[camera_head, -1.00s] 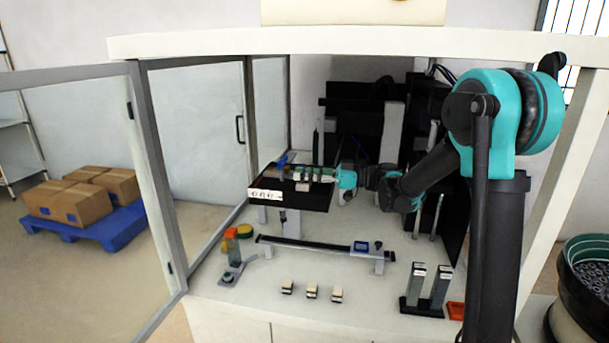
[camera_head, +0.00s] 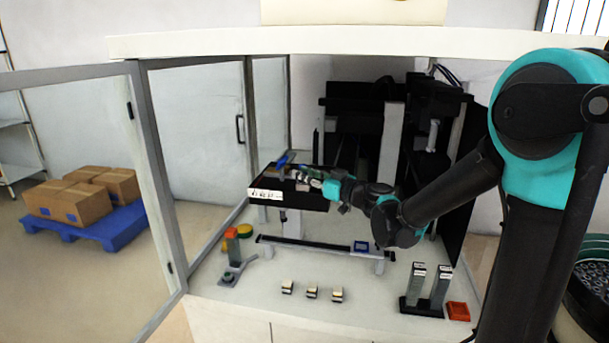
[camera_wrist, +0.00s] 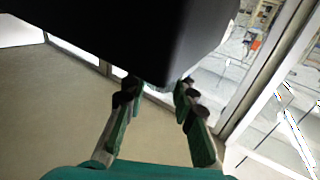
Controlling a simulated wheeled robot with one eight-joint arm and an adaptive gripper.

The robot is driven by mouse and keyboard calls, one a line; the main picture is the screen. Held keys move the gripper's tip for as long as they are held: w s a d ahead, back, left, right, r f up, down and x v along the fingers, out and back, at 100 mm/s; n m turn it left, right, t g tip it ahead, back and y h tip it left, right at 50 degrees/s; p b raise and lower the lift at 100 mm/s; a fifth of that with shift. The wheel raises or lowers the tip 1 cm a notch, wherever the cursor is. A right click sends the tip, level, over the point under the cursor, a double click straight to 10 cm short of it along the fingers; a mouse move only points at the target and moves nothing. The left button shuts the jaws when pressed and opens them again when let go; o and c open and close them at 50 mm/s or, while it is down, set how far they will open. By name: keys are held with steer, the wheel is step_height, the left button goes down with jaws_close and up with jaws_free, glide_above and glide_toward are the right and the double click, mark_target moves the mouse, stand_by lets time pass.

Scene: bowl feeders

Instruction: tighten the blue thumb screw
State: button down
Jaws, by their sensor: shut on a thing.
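A small blue part (camera_head: 284,158), likely the blue thumb screw, sticks up at the back of a black box-like fixture (camera_head: 318,203) with a white label on its front. My gripper (camera_head: 304,174) reaches in from the right over the fixture's top, just right of the blue part. In the wrist view my gripper (camera_wrist: 154,92) has its two fingers apart, with a large dark block (camera_wrist: 150,40) across the top and its lower corner between the tips. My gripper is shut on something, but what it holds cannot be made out. The blue part is not visible in the wrist view.
Several small blocks (camera_head: 312,291), two upright grey blocks (camera_head: 440,285) and an orange tray (camera_head: 458,311) stand at the front. Glass door frames (camera_head: 150,170) bound the left side.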

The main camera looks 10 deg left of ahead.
steer(key=m+t+h, duration=0.2)
steer(key=t, duration=0.1)
steer(key=m+t+h, duration=0.3)
steer(key=shift+s+a+h, duration=0.15)
steer(key=shift+s+h, duration=0.05)
steer(key=shift+h, duration=0.1)
steer(key=shift+w+m+t+h, duration=0.1)
steer(key=shift+m+t+h, duration=0.5)
steer(key=shift+m+h, duration=0.6)
steer(key=shift+w+m+t+h, duration=0.1)
steer(key=shift+m+t+h, duration=0.6)
steer(key=shift+h, duration=0.8)
steer(key=shift+m+h, duration=0.3)
steer(key=c, duration=1.2)
jaws_free()
steer(key=shift+s, duration=0.1)
steer(key=v, duration=1.2)
steer(key=shift+d, duration=0.2)
